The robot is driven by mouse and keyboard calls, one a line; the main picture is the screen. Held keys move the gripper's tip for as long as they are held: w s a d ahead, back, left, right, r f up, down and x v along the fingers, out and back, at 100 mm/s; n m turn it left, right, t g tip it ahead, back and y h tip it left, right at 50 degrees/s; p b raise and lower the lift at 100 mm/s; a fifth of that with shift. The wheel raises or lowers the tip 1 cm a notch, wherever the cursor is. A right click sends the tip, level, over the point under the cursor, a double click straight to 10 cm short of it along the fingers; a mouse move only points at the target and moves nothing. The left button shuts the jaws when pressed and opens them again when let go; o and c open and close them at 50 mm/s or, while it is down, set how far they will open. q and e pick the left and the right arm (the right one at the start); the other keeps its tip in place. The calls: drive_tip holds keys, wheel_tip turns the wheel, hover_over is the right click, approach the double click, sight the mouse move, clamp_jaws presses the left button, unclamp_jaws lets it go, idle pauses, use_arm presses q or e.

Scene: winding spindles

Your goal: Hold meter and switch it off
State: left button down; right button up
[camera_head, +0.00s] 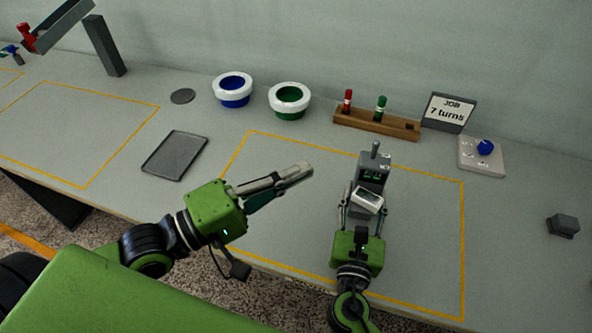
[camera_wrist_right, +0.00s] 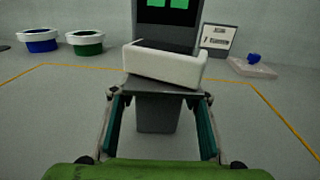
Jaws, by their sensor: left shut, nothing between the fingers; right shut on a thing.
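The meter (camera_head: 372,168) is a dark grey upright device with a green lit display and a short post on top. It stands within the right yellow outline; the wrist view shows its lower body (camera_wrist_right: 158,112). A white, tilted block-like part (camera_head: 368,199) sits at its front below the display, also in the wrist view (camera_wrist_right: 165,67). I cannot tell whether it is the switch. My right gripper (camera_head: 364,195) has its fingers on both sides of the meter, shut on it. My left gripper (camera_head: 306,170) is shut and empty, left of the meter and apart from it.
Behind stand a blue spool (camera_head: 234,90), a green spool (camera_head: 289,101), a wooden rack (camera_head: 375,124) with red and green pieces, and a job sign (camera_head: 449,111). A blue-knob box (camera_head: 482,157) is at right. A grey tray (camera_head: 175,156) lies left. The outline's right part is clear.

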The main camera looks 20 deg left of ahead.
drive_tip(key=shift+f, duration=0.2)
drive_tip(key=o, duration=1.5)
drive_tip(key=shift+r, duration=0.1)
